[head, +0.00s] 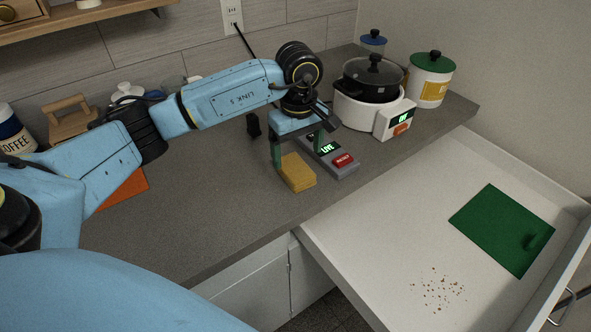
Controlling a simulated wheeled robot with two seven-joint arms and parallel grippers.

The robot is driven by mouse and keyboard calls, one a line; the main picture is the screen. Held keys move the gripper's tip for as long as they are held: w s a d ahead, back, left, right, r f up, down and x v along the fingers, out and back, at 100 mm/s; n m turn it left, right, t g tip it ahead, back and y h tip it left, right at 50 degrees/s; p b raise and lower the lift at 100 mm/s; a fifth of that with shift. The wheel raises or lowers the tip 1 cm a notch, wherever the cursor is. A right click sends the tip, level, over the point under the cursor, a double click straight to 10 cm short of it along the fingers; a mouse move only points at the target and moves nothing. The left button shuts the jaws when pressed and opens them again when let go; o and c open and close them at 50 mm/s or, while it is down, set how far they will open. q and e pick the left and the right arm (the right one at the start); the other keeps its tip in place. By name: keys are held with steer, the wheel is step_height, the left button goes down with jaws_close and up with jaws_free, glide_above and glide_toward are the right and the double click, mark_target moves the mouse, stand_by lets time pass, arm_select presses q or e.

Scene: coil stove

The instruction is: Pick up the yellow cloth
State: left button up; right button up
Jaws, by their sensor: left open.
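The yellow cloth (298,174) lies folded in a small block on the grey countertop, left of a grey device with a red button. My left gripper (297,160) points down at the cloth, with its green fingers apart. One finger is at the cloth's left side and the other is above its right rear side. I cannot tell whether either finger touches it. My right gripper is not in view.
The grey device (341,170) stands close to the right finger. A coil stove (357,115) with a lidded black pot (372,78) is behind it. An open white drawer (385,235) holds a green sheet (502,230) and scattered crumbs (438,290). The front counter is clear.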

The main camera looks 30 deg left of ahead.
mark_target(295, 167)
arm_select(q)
steer(key=shift+f, duration=0.55)
steer(key=shift+w+f, duration=0.1)
steer(key=shift+f, duration=0.1)
steer(key=f, duration=0.2)
steer(key=a+f, duration=0.1)
steer(key=f, duration=0.1)
steer(key=shift+w+f, duration=0.1)
steer(key=shift+f, duration=0.45)
steer(key=c, duration=1.1)
steer(key=shift+r, duration=5.05)
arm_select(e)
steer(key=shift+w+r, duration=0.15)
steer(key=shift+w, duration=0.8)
